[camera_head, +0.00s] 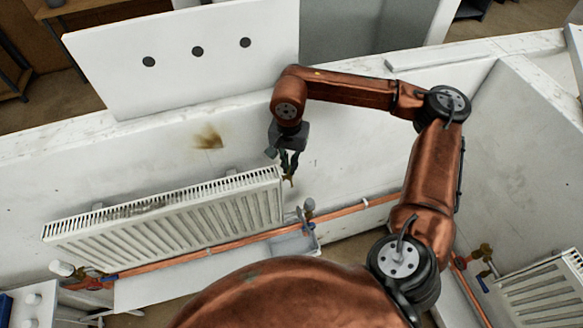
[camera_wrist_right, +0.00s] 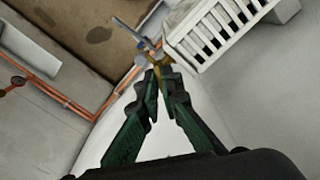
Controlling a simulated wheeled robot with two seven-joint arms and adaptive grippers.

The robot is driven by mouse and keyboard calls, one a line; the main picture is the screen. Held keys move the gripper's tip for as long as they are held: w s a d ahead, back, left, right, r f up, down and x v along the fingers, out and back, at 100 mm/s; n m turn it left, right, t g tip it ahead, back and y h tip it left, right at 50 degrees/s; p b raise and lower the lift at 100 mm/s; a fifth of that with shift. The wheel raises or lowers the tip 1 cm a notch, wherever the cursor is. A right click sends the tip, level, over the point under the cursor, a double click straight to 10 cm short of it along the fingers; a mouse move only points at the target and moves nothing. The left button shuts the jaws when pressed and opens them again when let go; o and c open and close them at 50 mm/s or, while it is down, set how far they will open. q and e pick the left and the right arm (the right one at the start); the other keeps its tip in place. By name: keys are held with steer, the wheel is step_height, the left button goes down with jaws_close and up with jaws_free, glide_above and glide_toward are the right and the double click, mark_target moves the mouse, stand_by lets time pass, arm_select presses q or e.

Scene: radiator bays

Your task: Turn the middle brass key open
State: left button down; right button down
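A small brass key (camera_head: 290,181) sits at the upper right end of the white ribbed radiator (camera_head: 262,213) in the head view. My right gripper (camera_head: 288,172) reaches down to it from above. In the right wrist view the green fingers of the right gripper (camera_wrist_right: 161,68) come together at the brass piece (camera_wrist_right: 151,47), beside the radiator's end (camera_wrist_right: 212,38). The tips look closed on it, partly hiding it. How far the key is turned is too small to tell. My left gripper is not in view.
Another radiator (camera_head: 545,292) stands at lower right. A white panel with three dark dots (camera_head: 190,80) stands behind.

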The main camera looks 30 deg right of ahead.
stand_by(0.3)
steer(key=c, duration=2.4)
jaws_free()
steer(key=shift+s, duration=0.15)
steer(key=shift+r, duration=0.1)
step_height(320, 180, up, 12)
steer(key=shift+f, duration=0.1)
